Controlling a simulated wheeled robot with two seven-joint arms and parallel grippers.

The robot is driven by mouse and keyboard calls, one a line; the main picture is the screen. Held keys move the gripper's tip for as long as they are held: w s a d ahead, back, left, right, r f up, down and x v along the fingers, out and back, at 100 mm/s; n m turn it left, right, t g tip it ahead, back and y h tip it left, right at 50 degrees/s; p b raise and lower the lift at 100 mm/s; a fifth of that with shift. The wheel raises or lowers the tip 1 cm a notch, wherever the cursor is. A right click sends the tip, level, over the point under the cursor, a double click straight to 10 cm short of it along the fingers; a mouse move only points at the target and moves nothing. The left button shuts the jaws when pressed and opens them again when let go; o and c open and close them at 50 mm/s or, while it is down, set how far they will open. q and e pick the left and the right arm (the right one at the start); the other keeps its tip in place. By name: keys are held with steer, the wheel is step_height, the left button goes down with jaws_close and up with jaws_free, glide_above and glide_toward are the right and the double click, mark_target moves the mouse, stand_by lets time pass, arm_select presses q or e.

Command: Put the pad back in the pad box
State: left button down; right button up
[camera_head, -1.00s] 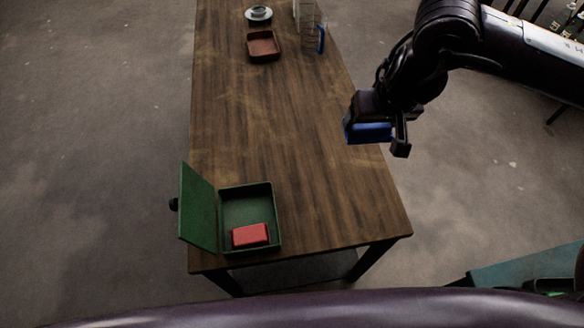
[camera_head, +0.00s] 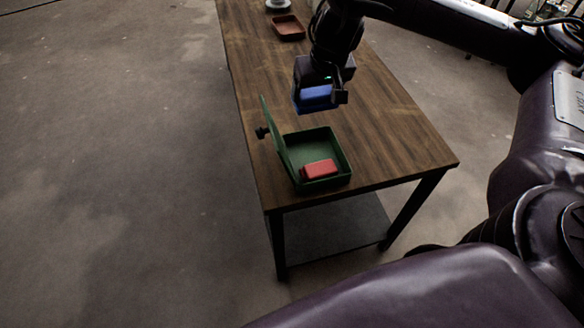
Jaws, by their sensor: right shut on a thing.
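The green pad box (camera_head: 338,152) stands with its lid open to the left, near the front end of the wooden table. A red pad (camera_head: 320,169) lies inside it, at the front of the box. My right gripper (camera_head: 320,104) is shut on a blue pad (camera_head: 316,96). It holds the blue pad above the table, just behind the box in the picture and apart from it. The left gripper is not in view.
The wooden table (camera_head: 395,125) has clear room right of the box. A reddish-brown tray (camera_head: 288,27) and a pale round dish (camera_head: 278,4) are at its far end. A lower shelf (camera_head: 335,228) shows under the table.

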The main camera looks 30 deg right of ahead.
arm_select(q)
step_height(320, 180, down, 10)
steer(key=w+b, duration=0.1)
steer(key=b, duration=0.8)
arm_select(e)
steer(key=f, duration=1.5)
steer(key=shift+w+d+f+b, duration=0.1)
steer(key=shift+d+f+b, duration=0.15)
steer(key=shift+b, duration=0.1)
step_height(320, 180, down, 4)
steer(key=b, duration=0.3)
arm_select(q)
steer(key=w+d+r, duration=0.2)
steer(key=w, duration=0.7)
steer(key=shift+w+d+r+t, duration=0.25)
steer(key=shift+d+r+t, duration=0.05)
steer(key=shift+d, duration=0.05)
